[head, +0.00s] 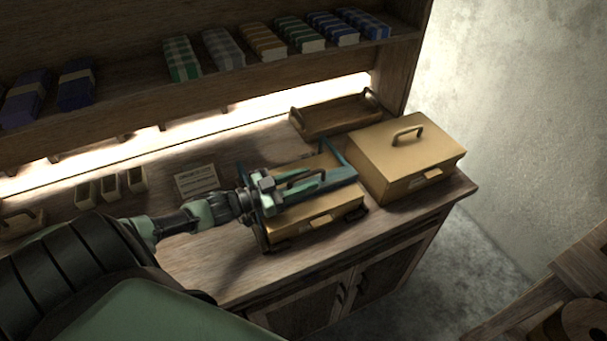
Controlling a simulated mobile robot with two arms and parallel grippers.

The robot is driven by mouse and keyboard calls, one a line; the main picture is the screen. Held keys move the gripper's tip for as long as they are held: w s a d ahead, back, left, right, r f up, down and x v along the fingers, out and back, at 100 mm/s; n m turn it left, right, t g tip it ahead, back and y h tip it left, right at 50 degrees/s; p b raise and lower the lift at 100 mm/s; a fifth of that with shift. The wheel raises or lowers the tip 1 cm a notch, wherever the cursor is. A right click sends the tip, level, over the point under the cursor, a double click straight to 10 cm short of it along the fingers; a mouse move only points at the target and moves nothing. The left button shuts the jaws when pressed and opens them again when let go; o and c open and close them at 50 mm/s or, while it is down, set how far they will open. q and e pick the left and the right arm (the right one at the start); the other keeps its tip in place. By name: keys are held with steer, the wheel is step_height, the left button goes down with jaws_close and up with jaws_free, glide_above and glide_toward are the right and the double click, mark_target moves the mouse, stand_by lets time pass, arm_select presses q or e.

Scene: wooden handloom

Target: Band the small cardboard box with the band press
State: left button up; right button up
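A tan box (325,229) with a small label on its front sits on the wooden counter. It looks like the small cardboard box. A teal frame (338,177), which looks like the band press, lies over the box, with an upright bar at the back. A dark curved handle (302,175) shows on top. My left gripper (303,186) reaches in from the left, with its green fingers at this handle. I cannot tell whether they are closed on it. The gripper hides the box's left end and part of the press. My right gripper is out of view.
A larger tan box (405,157) with a lid handle stands close to the right. A wooden tray (333,115) lies behind. A small card (197,181) and several small holders stand left. A shelf (250,72) with folded cloths overhangs the counter. The counter's front strip (225,275) is clear.

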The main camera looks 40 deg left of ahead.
mark_target(289, 187)
arm_select(q)
steer(key=b+v, duration=0.1)
steer(key=v, duration=0.5)
steer(key=shift+s+a+f, duration=0.1)
steer(key=shift+s+a, duration=0.05)
steer(key=shift+s, duration=0.15)
steer(key=shift+s+a, duration=0.3)
steer(key=shift+s, duration=0.35)
steer(key=shift+p+v, duration=0.75)
steer(key=shift+v, duration=0.7)
steer(key=shift+p+v, duration=0.95)
steer(key=shift+v, duration=2)
